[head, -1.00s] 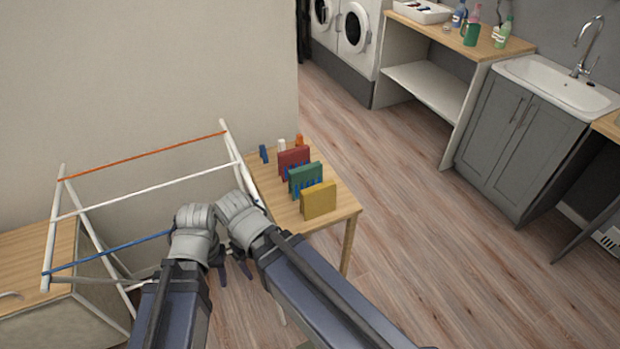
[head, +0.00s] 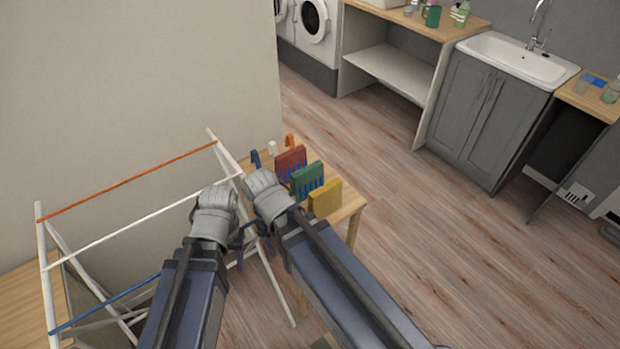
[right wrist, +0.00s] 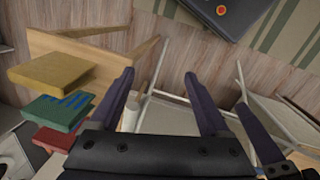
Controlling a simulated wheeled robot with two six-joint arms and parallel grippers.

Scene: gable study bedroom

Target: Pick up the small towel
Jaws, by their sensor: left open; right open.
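The white drying rack (head: 140,210) has orange, white and blue bars. A striped rug (right wrist: 185,28) lies below. Open floor is right.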

